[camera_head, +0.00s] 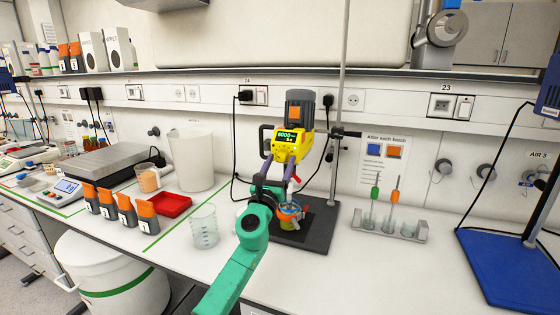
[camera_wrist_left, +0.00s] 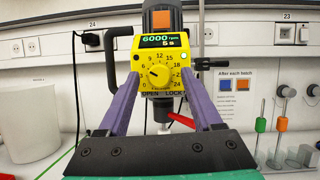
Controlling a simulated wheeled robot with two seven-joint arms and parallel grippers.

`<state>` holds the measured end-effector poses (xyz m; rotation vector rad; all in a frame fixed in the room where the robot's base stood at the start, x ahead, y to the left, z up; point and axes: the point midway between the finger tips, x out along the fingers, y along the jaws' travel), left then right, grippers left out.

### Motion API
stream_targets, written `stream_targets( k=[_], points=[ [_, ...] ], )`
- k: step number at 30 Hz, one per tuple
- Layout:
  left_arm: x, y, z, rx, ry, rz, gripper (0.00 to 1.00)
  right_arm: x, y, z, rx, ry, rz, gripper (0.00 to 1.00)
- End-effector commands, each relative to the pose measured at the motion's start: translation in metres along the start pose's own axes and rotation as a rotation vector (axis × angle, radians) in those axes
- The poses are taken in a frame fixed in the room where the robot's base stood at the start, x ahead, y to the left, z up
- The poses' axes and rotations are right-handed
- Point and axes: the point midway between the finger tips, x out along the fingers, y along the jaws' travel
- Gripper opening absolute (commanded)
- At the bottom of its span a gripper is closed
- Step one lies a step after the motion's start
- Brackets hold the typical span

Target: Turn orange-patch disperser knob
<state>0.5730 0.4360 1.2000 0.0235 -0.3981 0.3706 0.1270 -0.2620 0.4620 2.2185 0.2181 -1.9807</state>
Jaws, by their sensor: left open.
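The yellow disperser (camera_head: 306,149) has a grey motor with an orange patch (camera_head: 294,112) and hangs on a stand. In the left wrist view, its display reads 6000 rpm and 5 s. Below that is the round yellow knob (camera_wrist_left: 160,75) with a dark pointer mark, inside a scale from 0 to 24. OPEN and LOCK are printed underneath. My left gripper (camera_head: 279,163) is open, its purple fingers pointing up at the disperser's front. In the wrist view the fingers stand left and right of the knob, with visible gaps. Contact cannot be told. My right gripper is not in view.
A small vessel (camera_head: 290,216) sits under the disperser on the dark stand base (camera_head: 318,235), partly behind my left arm. A glass beaker (camera_head: 204,228) and a red tray (camera_head: 170,205) stand to the left. A tool rack (camera_head: 412,234) is to the right. Black cables hang behind.

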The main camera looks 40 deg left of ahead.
Motion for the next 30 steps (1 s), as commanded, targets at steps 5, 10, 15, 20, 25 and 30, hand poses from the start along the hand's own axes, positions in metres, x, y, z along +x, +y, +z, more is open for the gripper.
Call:
stream_targets(
  k=[5,10,15,20,25,30],
  points=[
    [0.002,0.000,-0.001,0.000,0.001,0.000,0.67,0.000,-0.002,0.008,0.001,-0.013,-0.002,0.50],
    [0.002,0.000,-0.001,-0.001,0.001,0.000,0.28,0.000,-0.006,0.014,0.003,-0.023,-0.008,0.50],
    [0.001,0.000,-0.001,-0.001,0.001,0.000,0.00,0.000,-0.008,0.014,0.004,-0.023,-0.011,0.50],
    [0.001,0.000,0.000,-0.010,0.001,0.004,0.00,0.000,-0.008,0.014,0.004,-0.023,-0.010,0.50],
    [0.002,-0.001,0.000,-0.051,0.003,0.021,0.00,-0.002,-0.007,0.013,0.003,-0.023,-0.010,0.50],
    [0.002,-0.002,0.001,-0.133,0.005,0.055,0.00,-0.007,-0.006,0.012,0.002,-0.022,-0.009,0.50]
  ],
)
